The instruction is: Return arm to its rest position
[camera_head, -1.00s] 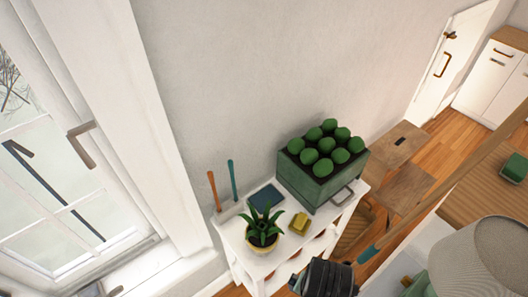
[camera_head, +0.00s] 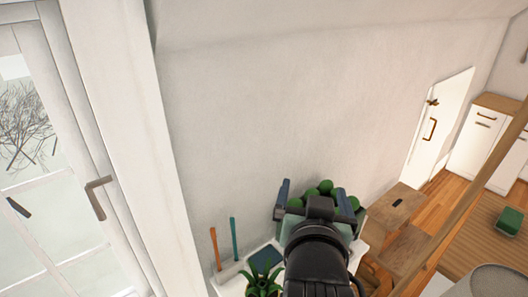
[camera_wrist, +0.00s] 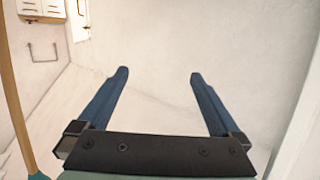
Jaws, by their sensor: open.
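My gripper (camera_head: 321,200) is raised in front of the white shelf in the head view, with my black wrist below it. In the wrist view my gripper (camera_wrist: 159,74) shows two blue fingers spread wide apart with nothing between them. Behind it in the head view, a green planter with round green plants (camera_head: 326,186) is mostly hidden by my gripper and wrist.
A potted plant (camera_head: 263,283) and a dark blue item (camera_head: 265,258) are on the white shelf, left of my arm. A wooden stool (camera_head: 397,206) stands to the right. A window (camera_head: 45,170) is at left. The upper wall (camera_head: 300,100) is bare.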

